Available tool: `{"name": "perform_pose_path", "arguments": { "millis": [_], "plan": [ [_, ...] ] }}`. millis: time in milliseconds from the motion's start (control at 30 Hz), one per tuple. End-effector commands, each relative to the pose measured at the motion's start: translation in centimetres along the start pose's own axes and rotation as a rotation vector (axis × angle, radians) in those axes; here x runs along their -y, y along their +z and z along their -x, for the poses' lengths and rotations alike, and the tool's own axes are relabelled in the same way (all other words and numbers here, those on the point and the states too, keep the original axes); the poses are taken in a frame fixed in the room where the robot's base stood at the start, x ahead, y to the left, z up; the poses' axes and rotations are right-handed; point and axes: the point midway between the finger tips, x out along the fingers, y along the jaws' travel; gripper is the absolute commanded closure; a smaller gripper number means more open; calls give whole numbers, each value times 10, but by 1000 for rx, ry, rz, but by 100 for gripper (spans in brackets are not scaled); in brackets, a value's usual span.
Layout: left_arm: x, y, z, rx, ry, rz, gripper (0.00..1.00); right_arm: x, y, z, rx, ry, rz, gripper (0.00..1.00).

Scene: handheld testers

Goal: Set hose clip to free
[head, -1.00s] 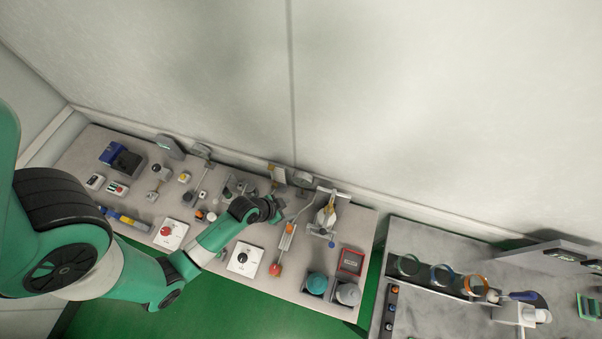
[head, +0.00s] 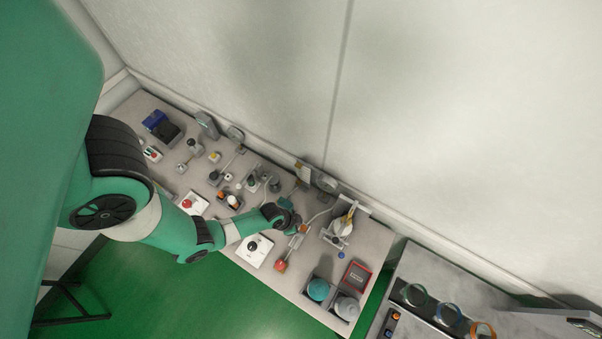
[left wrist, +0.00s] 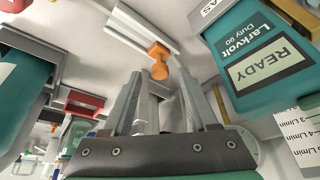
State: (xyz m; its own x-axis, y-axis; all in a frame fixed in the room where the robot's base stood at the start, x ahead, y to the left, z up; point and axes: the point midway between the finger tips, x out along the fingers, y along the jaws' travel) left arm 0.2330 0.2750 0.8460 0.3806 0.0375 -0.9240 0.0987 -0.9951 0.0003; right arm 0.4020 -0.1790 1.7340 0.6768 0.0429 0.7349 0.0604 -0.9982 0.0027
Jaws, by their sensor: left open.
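My left gripper (head: 292,226) reaches down over the middle of the bench, close beside a slim fixture with an orange part (head: 303,230). In the left wrist view my left gripper (left wrist: 158,75) has its two grey fingers apart. An orange knobbed piece (left wrist: 158,61) shows beyond and between the fingertips, by a pale rail; I cannot tell whether any finger touches it. A grey metal part lies between the fingers, lower down. I cannot tell for sure which part is the hose clip. My right gripper is in neither view.
A teal tester reading READY (left wrist: 268,65) stands close at the right in the left wrist view. On the bench are a white plate with a black knob (head: 255,249), a red ball knob (head: 281,265), a red-framed box (head: 355,276) and teal (head: 318,289) and grey round caps.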

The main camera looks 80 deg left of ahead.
Motion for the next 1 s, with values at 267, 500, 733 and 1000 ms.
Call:
{"name": "perform_pose_path", "arguments": {
  "millis": [267, 500, 733, 1000],
  "plan": [
    [0, 0, -8, -1, 0, 0, 41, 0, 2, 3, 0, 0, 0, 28],
    [0, 0, -8, 0, 0, 0, 70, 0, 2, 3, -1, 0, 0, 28],
    [0, 0, -8, 0, 0, 0, 100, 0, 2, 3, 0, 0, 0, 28],
    [0, 0, -8, -1, 0, 0, 100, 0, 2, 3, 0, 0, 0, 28]
  ]
}}
